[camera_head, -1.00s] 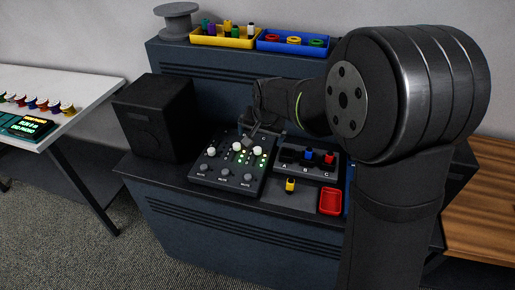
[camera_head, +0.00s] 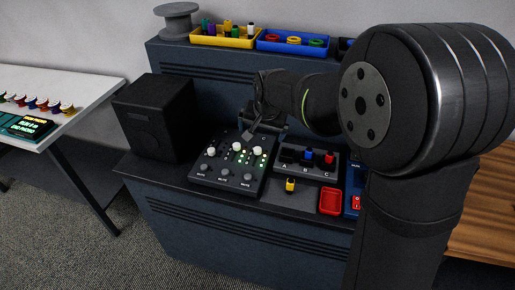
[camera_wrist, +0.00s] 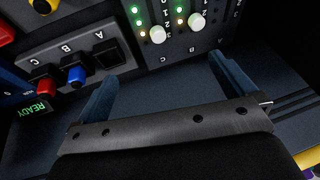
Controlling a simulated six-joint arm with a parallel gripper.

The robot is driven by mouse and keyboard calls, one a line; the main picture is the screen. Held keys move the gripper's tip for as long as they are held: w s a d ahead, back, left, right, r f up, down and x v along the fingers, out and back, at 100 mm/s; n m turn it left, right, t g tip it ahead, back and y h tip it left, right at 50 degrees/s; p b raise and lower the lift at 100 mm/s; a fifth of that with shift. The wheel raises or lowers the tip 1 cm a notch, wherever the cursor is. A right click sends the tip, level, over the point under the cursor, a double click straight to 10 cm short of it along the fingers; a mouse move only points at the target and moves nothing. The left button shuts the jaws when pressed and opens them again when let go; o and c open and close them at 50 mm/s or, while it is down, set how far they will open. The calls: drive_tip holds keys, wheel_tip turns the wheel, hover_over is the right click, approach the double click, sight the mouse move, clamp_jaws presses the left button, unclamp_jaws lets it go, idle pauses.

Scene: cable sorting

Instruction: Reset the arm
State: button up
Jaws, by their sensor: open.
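My gripper (camera_head: 250,136) hangs above the back of the mixer panel (camera_head: 228,163) in the head view, with my arm reaching in from the right. In the wrist view my gripper (camera_wrist: 165,80) shows two blue-grey fingers spread wide apart with nothing between them. The mixer, with white knobs and lit green dots, shows beyond the fingers in the wrist view (camera_wrist: 178,45). Whether the fingers touch anything cannot be told, but they appear clear of the panel.
A socket block (camera_head: 306,162) marked A, B, C holds a blue and a red plug. A black speaker box (camera_head: 155,117) stands left. Yellow (camera_head: 227,38) and blue (camera_head: 292,42) bins sit on the back shelf.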

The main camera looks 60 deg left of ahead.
drive_tip(key=v, duration=0.7)
idle(1.1)
